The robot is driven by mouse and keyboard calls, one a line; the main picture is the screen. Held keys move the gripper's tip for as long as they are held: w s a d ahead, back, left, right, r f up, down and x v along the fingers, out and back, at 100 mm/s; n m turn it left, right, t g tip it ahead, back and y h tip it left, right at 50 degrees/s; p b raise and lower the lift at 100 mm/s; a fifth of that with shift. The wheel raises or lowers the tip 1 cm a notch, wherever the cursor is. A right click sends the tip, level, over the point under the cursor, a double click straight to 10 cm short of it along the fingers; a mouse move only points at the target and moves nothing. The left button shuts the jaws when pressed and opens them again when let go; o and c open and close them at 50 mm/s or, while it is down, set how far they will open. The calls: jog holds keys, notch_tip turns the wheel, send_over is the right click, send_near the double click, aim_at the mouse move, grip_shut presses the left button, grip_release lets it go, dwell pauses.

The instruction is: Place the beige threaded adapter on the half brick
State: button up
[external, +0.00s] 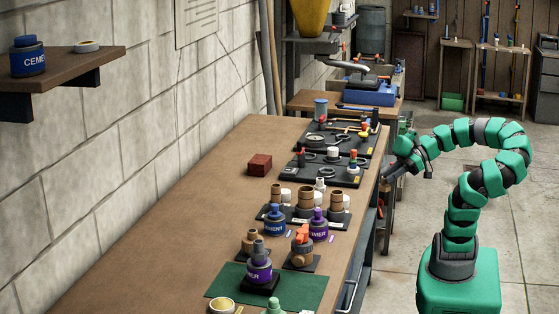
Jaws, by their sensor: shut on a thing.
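The half brick (260,165) is a small dark red block lying on the wooden workbench (170,205), toward the wall side. Nothing shows on its top. My gripper (388,176) is off the right edge of the bench, to the right of the brick and well apart from it. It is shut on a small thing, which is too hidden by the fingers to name. Several tan fittings (306,197) stand on a black holder on the bench. I cannot tell which thing is the beige threaded adapter.
Black trays with tools (330,168) lie between the brick and my gripper. Blue and purple cement cans (274,221) stand nearer the camera, with a green mat (305,290) in front. The bench around the brick's left side is clear. A shelf (75,68) juts from the wall.

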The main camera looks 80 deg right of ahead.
jog(key=shift+s+a, duration=0.3)
jog(key=shift+s, duration=0.65)
